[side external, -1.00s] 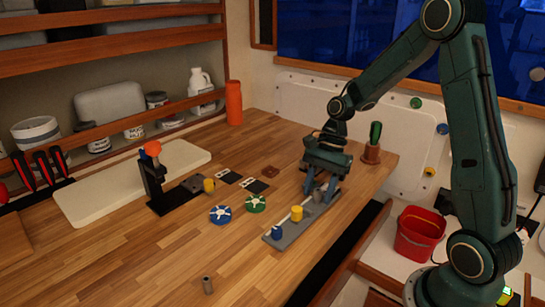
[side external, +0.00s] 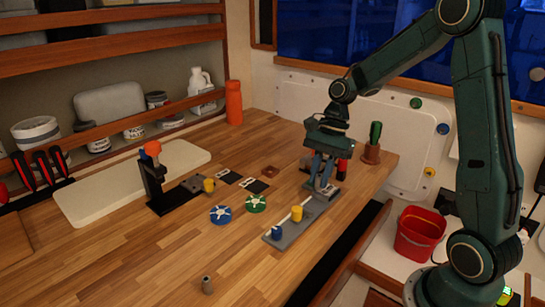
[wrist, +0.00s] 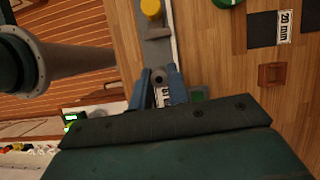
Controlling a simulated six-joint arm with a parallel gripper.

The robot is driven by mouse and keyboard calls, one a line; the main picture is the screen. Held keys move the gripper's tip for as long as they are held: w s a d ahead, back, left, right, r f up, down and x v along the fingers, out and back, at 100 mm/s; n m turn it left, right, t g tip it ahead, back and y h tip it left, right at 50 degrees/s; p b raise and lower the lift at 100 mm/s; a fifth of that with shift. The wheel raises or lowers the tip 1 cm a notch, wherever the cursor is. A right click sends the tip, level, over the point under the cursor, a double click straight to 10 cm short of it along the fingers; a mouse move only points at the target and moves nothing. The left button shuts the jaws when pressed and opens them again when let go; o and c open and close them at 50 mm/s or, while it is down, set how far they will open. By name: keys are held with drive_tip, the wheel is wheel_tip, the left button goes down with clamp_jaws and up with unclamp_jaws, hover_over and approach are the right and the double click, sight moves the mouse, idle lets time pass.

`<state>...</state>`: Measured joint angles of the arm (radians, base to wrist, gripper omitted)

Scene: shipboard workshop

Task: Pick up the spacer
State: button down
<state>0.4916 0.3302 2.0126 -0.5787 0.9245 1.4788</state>
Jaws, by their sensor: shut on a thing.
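My gripper (side external: 322,184) is over the far right end of a grey rack (side external: 288,234) on the wooden bench. It is shut on a small grey spacer (wrist: 159,77), a round piece with a dark hole in its end. In the wrist view both blue fingers (wrist: 160,79) flank the spacer. In the side view the fingers largely hide it, and I cannot tell whether it is clear of the rack. A yellow cylinder (side external: 297,213) and a blue cylinder (side external: 277,231) stand on the same rack. A separate grey tube (side external: 207,285) stands near the front of the bench.
A blue disc (side external: 220,214) and a green disc (side external: 256,203) lie left of the rack. A dark stand with an orange top (side external: 152,148) is farther left. The front left bench is mostly clear.

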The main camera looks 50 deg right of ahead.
sight(320, 174)
drive_tip(key=shift+r, duration=2.95)
